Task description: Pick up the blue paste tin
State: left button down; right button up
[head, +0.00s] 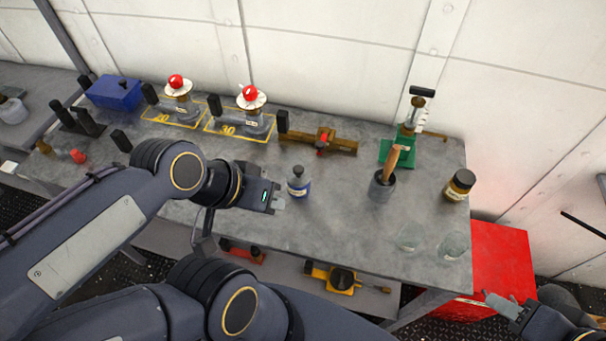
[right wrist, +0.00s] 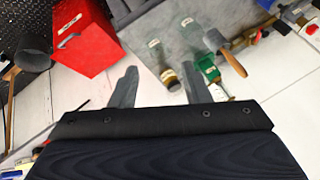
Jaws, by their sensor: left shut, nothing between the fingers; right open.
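The blue paste tin (head: 298,185) appears to be the small blue container with a pale label and a grey, narrowing top. It stands upright near the middle of the grey bench (head: 335,222). My left gripper (head: 278,201) is shut and empty, just left of the tin in the head view; I cannot tell if they touch. My right gripper (head: 502,306) is open and empty, off the bench's right end, over the red box side. Its spread fingers also show in the right wrist view (right wrist: 159,88), where I cannot make out the tin.
A dark pot with a wooden-handled brush (head: 382,188), a brown jar (head: 459,185) and clear glassware (head: 411,237) stand to the right. A green-based tool (head: 398,152) and brass fixture (head: 320,142) are behind. A red box (head: 497,262) stands beyond the right end.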

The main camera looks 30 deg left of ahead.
aim_at(297, 192)
jog(key=u, duration=1)
